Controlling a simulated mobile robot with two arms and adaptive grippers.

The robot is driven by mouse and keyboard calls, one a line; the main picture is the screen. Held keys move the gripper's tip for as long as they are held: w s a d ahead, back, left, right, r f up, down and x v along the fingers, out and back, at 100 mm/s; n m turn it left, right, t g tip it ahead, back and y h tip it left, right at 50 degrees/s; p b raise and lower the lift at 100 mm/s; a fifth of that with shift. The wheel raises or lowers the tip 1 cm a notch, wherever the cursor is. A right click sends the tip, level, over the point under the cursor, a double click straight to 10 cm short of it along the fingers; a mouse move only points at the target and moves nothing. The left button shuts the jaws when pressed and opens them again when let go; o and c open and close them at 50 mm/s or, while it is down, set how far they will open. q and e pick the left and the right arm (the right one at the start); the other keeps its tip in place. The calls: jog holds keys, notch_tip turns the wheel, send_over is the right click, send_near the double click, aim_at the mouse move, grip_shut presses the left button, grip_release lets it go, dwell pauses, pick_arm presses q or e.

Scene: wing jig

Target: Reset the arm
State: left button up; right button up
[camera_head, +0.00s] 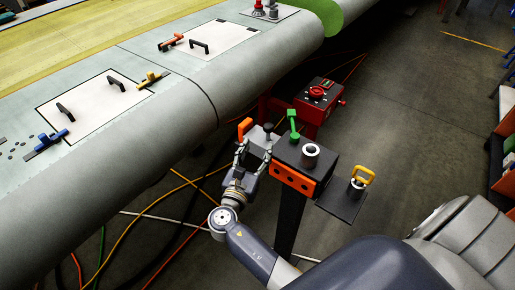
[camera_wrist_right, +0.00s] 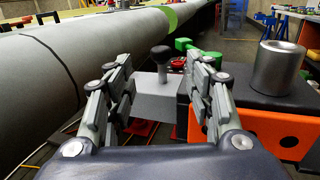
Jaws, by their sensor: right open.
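My right gripper (camera_head: 256,152) is open beside the dark stand near the wing's edge. In the right wrist view its two fingers (camera_wrist_right: 162,72) are spread, with a grey block (camera_wrist_right: 155,103) topped by a dark knob (camera_wrist_right: 161,54) showing between them. The grey block (camera_head: 262,147) sits at the left of the stand's dark box (camera_head: 298,156). I cannot tell whether the fingers touch it. My right arm comes in from the lower right. My left gripper is not in view.
A red box (camera_head: 318,105) stands behind. The grey wing (camera_head: 150,130) lies left. Cables cross the floor below it. Floor at right is open.

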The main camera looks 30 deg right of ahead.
dwell(0.3)
jog(key=s+a+f+m+g+y+b, duration=0.1)
jog(key=s+f+m+g+y, duration=0.2)
jog(key=f, duration=0.9)
jog(key=s+a+f+m+y+b, duration=0.1)
jog(key=s+a+f+y, duration=0.3)
jog(key=f, duration=0.8)
jog(key=s+d+f+m+g+y, duration=0.15)
jog(key=s+f, duration=0.25)
jog(key=f, duration=0.8)
jog(key=s+f+m+g+y+b, duration=0.1)
jog(key=s+f+m+g, duration=0.1)
jog(key=s+f+m, duration=0.4)
jog(key=s+a+f+m+g+y+b, duration=0.1)
jog(key=s+f+m, duration=0.5)
jog(key=s, duration=1)
jog(key=s+f+m+g+y+b, duration=0.1)
jog(key=s+f+m+g+y, duration=0.2)
jog(key=s+f+m, duration=0.3)
jog(key=s+f, duration=0.2)
jog(key=s, duration=0.3)
jog(key=shift+s+a+f, duration=0.2)
jog(key=shift+s+a, duration=0.05)
jog(key=shift+s, duration=0.15)
